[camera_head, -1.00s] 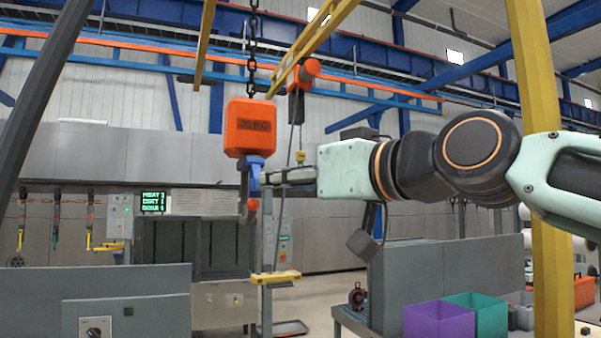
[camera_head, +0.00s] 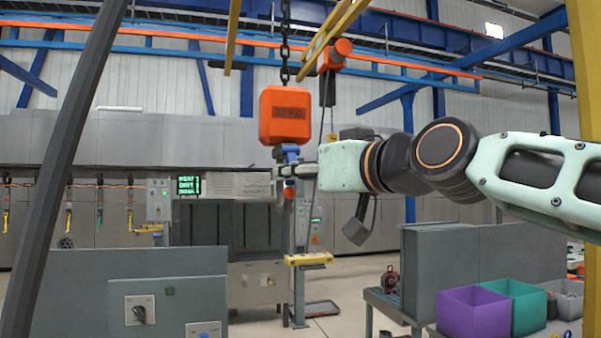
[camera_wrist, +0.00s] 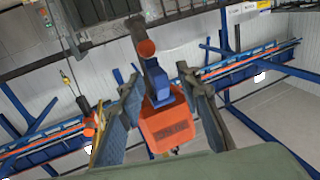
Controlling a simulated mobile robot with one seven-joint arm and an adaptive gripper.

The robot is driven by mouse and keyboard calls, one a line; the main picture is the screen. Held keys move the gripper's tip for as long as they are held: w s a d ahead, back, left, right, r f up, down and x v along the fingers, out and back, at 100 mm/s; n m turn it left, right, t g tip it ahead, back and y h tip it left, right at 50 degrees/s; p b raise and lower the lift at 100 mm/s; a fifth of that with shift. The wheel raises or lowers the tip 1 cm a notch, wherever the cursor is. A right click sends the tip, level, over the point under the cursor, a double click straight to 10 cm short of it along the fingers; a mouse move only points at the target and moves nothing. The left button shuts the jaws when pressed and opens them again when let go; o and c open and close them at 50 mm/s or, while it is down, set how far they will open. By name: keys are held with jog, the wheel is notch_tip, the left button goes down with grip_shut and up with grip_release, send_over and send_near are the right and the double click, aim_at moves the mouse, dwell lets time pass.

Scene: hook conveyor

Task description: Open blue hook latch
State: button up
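An orange hoist block (camera_head: 285,116) hangs from a dark chain. A blue latch (camera_head: 291,153) and a hook with a red-orange tip (camera_head: 289,183) hang below it. My gripper (camera_head: 279,172) reaches in from the right at latch height, its fingers overlapping the hook. In the wrist view, my gripper (camera_wrist: 158,78) is open, one finger on each side of the blue latch (camera_wrist: 157,84), with gaps showing. The orange block (camera_wrist: 167,127) lies behind it and the red-orange tip (camera_wrist: 147,48) above it. I cannot tell whether a finger touches the latch.
A second orange hoist (camera_head: 334,54) hangs behind. Grey cabinets with a rotary switch (camera_head: 140,310) stand at lower left. A purple bin (camera_head: 473,314) and a green bin (camera_head: 514,303) sit at lower right.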

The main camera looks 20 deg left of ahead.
jog(key=c, duration=0.8)
jog(key=shift+r, duration=0.1)
jog(key=shift+s+d+r+g+h+p, duration=0.15)
jog(key=shift+r+g+h+p, duration=0.3)
jog(key=shift+p, duration=1.5)
jog(key=shift+s+d+r+m+g+h, duration=0.15)
jog(key=shift+s+r+m+g+h, duration=0.2)
jog(key=shift+r+m+h, duration=0.1)
jog(key=shift+c, duration=0.3)
